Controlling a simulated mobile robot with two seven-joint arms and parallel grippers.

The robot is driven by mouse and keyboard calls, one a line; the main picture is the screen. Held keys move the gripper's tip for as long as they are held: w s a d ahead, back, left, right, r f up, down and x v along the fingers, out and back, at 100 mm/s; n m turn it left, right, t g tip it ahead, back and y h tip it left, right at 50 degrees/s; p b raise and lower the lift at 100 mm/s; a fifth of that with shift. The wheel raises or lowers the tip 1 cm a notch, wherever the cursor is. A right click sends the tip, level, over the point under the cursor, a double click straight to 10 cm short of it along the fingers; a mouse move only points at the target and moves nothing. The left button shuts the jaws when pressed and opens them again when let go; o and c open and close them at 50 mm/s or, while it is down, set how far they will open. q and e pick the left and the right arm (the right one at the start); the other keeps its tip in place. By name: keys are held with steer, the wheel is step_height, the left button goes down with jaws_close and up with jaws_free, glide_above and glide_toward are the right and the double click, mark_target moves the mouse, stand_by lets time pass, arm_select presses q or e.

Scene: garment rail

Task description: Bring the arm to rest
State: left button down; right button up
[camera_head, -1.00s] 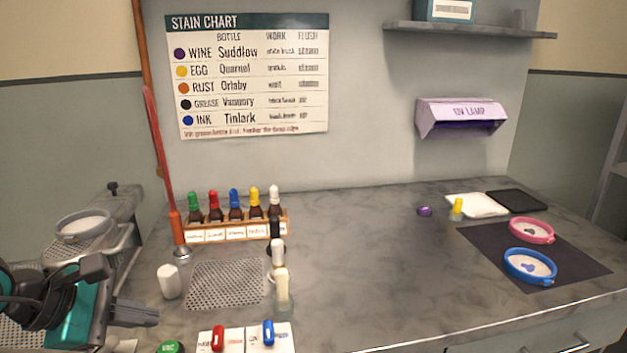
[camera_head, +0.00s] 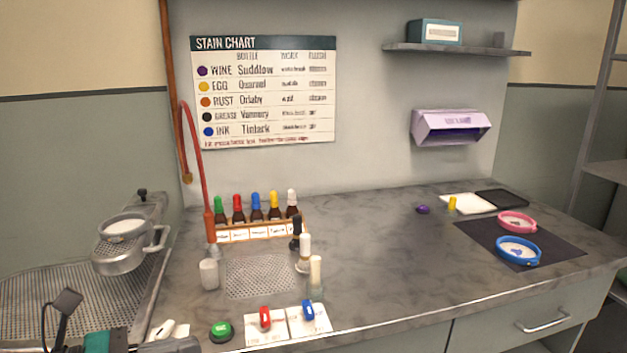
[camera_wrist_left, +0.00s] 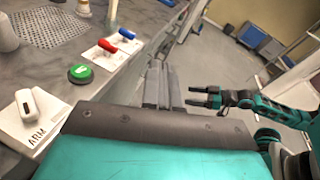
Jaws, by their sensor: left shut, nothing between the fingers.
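My left gripper (camera_head: 172,346) shows at the bottom left edge of the head view, low beside the counter's near edge. In the left wrist view its fingers (camera_wrist_left: 163,86) are together, with nothing between them. They point out over the floor, past the counter edge. My right gripper (camera_wrist_left: 196,97) shows in the left wrist view, out over the floor, with its two fingers apart and nothing seen between them. It is not in the head view.
A white plate marked ARM (camera_wrist_left: 36,126) with a white lever, a green button (camera_head: 221,331), and red and blue switches (camera_head: 287,324) line the counter's near edge. The bottle rack (camera_head: 257,230) stands behind. The counter's middle is clear; hoops lie on a dark mat (camera_head: 560,247) at right.

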arm_select(q)
steer(key=a+f+n+t+y+p, duration=0.15)
steer(key=f+n+t+y, duration=0.3)
steer(key=n, duration=1.05)
steer(key=a+f+n+t+y, duration=0.2)
steer(key=f+n+t+y, duration=0.25)
steer(key=n, duration=1.15)
steer(key=s+d+f+n+g+y, duration=0.1)
steer(key=s+f+n+g, duration=0.2)
steer(key=f+n, duration=0.3)
steer(key=s+d+f+n+g+y, duration=0.1)
steer(key=s+d+f+n+g, duration=0.1)
steer(key=s+f+n, duration=0.4)
step_height(320, 180, down, 4)
steer(key=shift+r+g+y+p, duration=0.15)
steer(key=shift+g+y+p, duration=0.2)
steer(key=shift+g, duration=0.25)
